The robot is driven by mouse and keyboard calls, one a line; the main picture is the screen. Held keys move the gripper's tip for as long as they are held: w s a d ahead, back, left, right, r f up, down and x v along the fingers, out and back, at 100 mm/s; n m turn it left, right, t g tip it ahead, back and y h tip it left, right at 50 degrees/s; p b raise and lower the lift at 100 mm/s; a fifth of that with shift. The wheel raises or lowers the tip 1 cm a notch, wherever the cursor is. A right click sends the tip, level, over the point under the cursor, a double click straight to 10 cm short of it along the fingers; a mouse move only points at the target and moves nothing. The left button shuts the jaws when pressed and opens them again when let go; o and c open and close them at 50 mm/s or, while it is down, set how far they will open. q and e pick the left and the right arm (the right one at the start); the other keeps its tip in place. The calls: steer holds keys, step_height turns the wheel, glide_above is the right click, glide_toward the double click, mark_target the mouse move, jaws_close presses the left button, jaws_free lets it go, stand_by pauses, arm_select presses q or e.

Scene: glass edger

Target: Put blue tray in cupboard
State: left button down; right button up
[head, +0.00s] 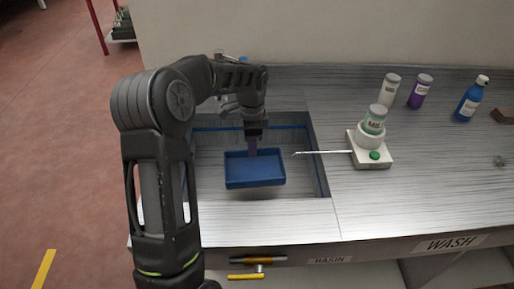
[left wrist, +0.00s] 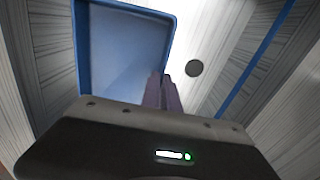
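The blue tray (head: 255,182) is a shallow open rectangular tray, inside the sunken basin area of the counter in the head view. My left gripper (head: 252,150) points down at the tray's far edge. In the left wrist view the two fingers (left wrist: 163,92) are close together with the tray's rim running between them, so the gripper looks shut on the rim of the tray (left wrist: 125,55). The tray looks about level; whether it touches the basin floor is hard to tell. My right gripper is not in view. No cupboard is clearly identifiable.
The basin (head: 318,160) has a blue-lined rim. To its right stand a white device (head: 372,152) with a thin rod reaching over the basin, and several bottles, including a blue one (head: 469,100). The near counter strip is clear.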

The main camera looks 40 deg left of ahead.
arm_select(q)
step_height(320, 180, up, 7)
steer(key=n+p, duration=0.2)
steer(key=p, duration=0.1)
steer(key=d+r+n+b, duration=0.1)
steer(key=d+n, duration=0.1)
steer(key=d, duration=0.8)
steer(key=s+d+r+n+b, duration=0.1)
steer(key=d+r+n+b, duration=0.1)
steer(key=d, duration=0.8)
steer(key=shift+s, duration=0.1)
